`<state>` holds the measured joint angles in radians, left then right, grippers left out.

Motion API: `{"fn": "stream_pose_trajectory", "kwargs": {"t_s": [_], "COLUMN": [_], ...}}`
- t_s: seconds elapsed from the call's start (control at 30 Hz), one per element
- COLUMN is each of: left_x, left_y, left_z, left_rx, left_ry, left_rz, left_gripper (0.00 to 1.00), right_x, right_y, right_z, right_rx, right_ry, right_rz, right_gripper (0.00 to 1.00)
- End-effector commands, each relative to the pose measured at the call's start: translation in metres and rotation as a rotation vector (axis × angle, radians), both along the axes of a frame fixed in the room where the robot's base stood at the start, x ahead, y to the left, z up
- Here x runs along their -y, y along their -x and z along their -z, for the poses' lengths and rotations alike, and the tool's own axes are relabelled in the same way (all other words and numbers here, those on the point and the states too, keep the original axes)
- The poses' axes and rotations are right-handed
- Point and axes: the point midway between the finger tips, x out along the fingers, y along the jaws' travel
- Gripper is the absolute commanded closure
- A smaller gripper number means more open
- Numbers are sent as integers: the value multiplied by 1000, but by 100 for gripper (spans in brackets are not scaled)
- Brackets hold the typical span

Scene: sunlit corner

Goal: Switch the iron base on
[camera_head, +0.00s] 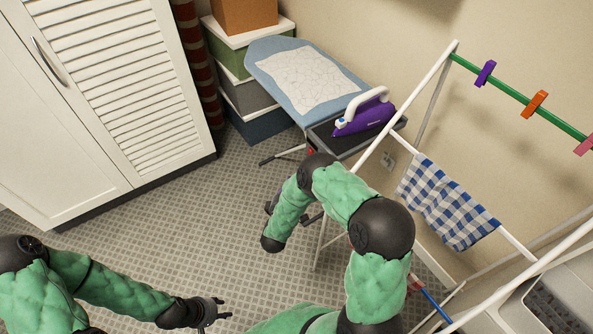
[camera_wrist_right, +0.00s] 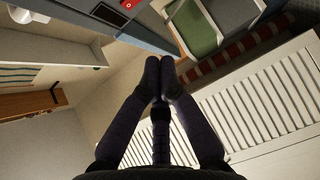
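The purple and white iron (camera_head: 368,116) rests on its dark iron base (camera_head: 338,146) at the right end of the blue ironing board (camera_head: 268,58). A small red switch (camera_head: 311,151) shows at the base's near left corner. In the right wrist view the red switch (camera_wrist_right: 130,4) is at the top edge, on the grey base front. My right gripper (camera_wrist_right: 160,66) is shut and empty, below and apart from the switch. In the head view my right arm hides part of the space before the base. My left gripper (camera_head: 222,309) is open and empty above the floor.
A white drying rack (camera_head: 378,140) with a checked cloth (camera_head: 447,203) stands close to the right of my right arm. A louvred cabinet (camera_head: 125,90) is at the left. Stacked boxes (camera_head: 240,95) stand behind the board. Tiled floor (camera_head: 190,220) is clear between.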

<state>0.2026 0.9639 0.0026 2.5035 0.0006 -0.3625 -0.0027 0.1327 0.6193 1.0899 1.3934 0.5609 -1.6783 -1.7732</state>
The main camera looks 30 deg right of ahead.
Motion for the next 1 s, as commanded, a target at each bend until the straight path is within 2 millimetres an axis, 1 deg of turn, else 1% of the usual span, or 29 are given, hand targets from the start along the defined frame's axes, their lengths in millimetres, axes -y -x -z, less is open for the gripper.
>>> {"fn": "stream_pose_trajectory", "kwargs": {"t_s": [0.17,0.53,0.6,0.73,0.83,1.0], "left_x": [0,0,0,0,0,0], "left_y": [0,0,0,0,0,0], "left_z": [8,26,28,32,34,34], "left_rx": [0,1,1,1,1,1], "left_ry": [0,0,0,0,0,0], "left_rz": [0,0,0,0,0,0], "left_gripper": [60,60,60,60,60,60], "right_x": [18,62,73,89,96,100], "right_y": [-19,-71,-72,-73,-73,-74], "right_z": [3,10,11,13,13,13], "right_rx": [3,3,1,0,0,0], "right_ry": [0,0,0,-1,-1,-1], "right_rz": [3,2,4,3,2,0], "right_gripper": [100,100,100,100,100,100]}}
